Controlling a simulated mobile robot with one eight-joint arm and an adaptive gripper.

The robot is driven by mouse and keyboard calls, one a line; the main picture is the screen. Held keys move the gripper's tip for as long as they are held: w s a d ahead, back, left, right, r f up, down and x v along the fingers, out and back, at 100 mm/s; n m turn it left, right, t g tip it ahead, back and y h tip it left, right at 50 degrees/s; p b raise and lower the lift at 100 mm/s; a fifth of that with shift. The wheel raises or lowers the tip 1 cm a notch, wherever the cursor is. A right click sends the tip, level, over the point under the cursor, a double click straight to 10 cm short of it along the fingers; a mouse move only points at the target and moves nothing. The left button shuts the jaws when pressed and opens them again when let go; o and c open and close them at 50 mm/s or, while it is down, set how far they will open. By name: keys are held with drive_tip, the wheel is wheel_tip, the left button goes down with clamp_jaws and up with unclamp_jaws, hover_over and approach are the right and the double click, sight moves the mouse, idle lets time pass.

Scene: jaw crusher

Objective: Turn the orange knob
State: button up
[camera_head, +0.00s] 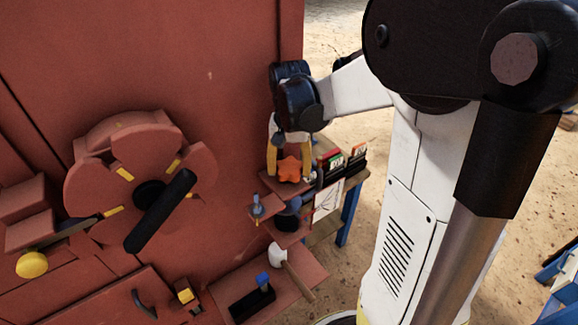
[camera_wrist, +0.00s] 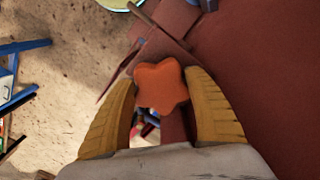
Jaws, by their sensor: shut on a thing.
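The orange knob (camera_head: 290,167) is star-shaped and sits by the right edge of the red machine panel, above a small red shelf. My gripper (camera_head: 289,160) has its yellow fingers on either side of the knob in the head view. In the wrist view the orange knob (camera_wrist: 161,87) lies between the two yellow fingertips of my gripper (camera_wrist: 160,85). The fingers are shut on the knob, one at its left side and one at its right. The knob's underside is hidden.
The red machine (camera_head: 220,60) fills the left, with a round wheel (camera_head: 85,185) and black handle (camera_head: 160,212). Small red shelves (camera_head: 315,272) hold a hammer (camera_head: 278,255) below the knob. A table with books (camera_head: 335,162) stands behind.

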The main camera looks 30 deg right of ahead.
sight(291, 167)
drive_tip(key=n, duration=0.4)
drive_tip(key=shift+d+r+n+p, duration=0.1)
drive_tip(key=shift+n+p, duration=0.2)
drive_tip(key=shift+p, duration=0.1)
drive_tip(key=shift+d+n, duration=0.1)
drive_tip(key=shift+n, duration=2.1)
drive_tip(key=o, duration=1.2)
drive_tip(key=shift+c, duration=0.2)
wheel_tip(291, 167, up, 12)
